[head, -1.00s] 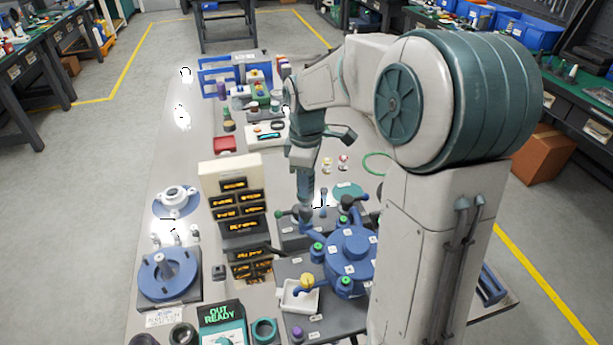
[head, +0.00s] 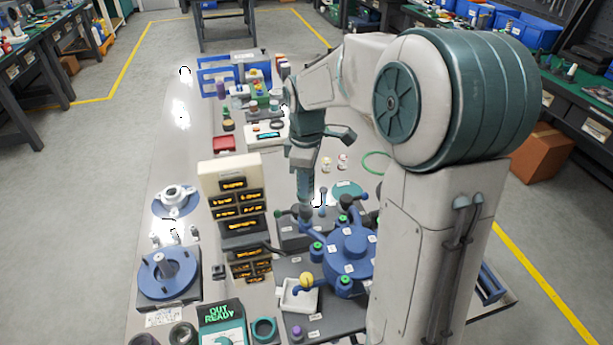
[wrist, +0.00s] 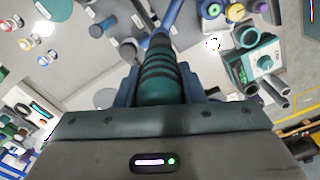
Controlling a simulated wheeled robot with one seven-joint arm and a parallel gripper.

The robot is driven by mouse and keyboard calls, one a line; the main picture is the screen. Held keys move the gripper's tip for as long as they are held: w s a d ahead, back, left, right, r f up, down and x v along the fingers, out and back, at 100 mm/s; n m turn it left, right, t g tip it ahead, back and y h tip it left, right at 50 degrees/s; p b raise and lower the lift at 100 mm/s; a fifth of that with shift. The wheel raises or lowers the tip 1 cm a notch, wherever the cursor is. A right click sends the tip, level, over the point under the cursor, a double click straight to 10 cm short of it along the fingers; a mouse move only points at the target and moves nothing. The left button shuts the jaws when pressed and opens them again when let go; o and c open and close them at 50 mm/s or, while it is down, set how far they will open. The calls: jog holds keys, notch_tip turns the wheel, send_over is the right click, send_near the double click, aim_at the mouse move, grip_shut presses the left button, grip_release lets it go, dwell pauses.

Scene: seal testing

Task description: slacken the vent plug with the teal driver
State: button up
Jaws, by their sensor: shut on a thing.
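My gripper (head: 306,198) hangs pointing down over the dark block behind the blue round manifold (head: 350,243). In the wrist view, my gripper (wrist: 160,85) is shut on the teal driver (wrist: 160,78), whose ribbed handle lies between the fingers and points away from the palm. The driver's tip is not clear, and I cannot tell whether it touches anything. A yellow round cap (head: 306,280) sits on a manifold arm above a small white tray (head: 299,294). It may be the vent plug, but I cannot be sure. The gripper is apart from this cap.
A cream display stand (head: 230,175) with amber readouts stands left of the gripper. A blue flanged fixture (head: 168,272) is at the front left. A teal box marked OUT READY (head: 221,318) is at the front. My arm hides the bench's right side.

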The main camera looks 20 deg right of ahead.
jog(key=shift+f+b, duration=0.6)
jog(key=shift+f, duration=0.35)
dwell(0.5)
jog(key=shift+r+p, duration=0.15)
jog(key=shift+p, duration=0.15)
dwell(0.9)
jog(key=shift+r+p, duration=2.95)
jog(key=shift+r, duration=0.6)
jog(key=shift+f, duration=0.1)
